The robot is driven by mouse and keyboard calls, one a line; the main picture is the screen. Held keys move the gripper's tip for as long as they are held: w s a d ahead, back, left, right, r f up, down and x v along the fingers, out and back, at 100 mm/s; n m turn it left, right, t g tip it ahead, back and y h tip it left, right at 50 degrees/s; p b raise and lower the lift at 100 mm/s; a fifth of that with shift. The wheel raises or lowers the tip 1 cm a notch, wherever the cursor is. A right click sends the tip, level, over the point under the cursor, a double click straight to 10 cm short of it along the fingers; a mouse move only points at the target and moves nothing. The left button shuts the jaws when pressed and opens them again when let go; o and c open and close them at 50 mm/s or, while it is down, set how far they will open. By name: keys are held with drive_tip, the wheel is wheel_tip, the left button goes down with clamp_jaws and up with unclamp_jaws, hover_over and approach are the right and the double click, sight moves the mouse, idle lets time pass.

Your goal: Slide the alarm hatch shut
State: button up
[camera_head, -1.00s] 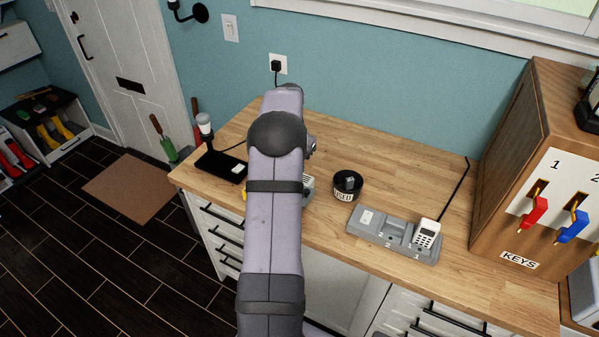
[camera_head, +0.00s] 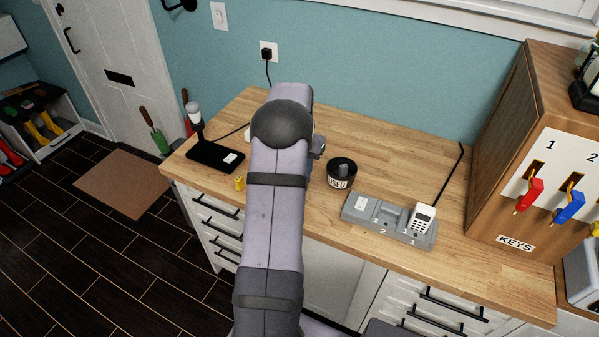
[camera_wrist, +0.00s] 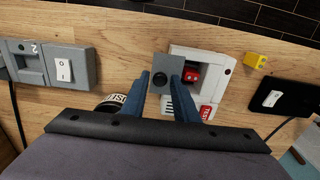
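The alarm (camera_wrist: 205,58) is a white box in the wrist view, with a red "TEST" label. Its square bay stands open and shows a red part (camera_wrist: 190,73) with dark spots inside. The alarm hatch (camera_wrist: 161,66), a grey plate with a dark round spot, lies at the left side of the bay and leaves most of it uncovered. My gripper (camera_wrist: 162,82) has its two blue fingers apart, one towards each side of the hatch plate; I cannot tell whether they touch it. In the head view my arm hides the alarm and most of the gripper.
A small yellow block (camera_wrist: 255,60) and a black pad (camera_wrist: 283,97) lie right of the alarm in the wrist view. A round black "USED" tub (camera_head: 341,173) and a grey tray with a white handset (camera_head: 424,218) stand right of my arm on the wooden counter (camera_head: 400,160).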

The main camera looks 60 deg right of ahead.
clamp_jaws()
drive_tip(key=shift+w+p, duration=0.9)
drive_tip(key=shift+w, duration=1.65)
unclamp_jaws()
drive_tip(key=shift+r, duration=0.15)
drive_tip(key=shift+r+p, duration=2.45)
drive_tip(key=shift+r, duration=0.45)
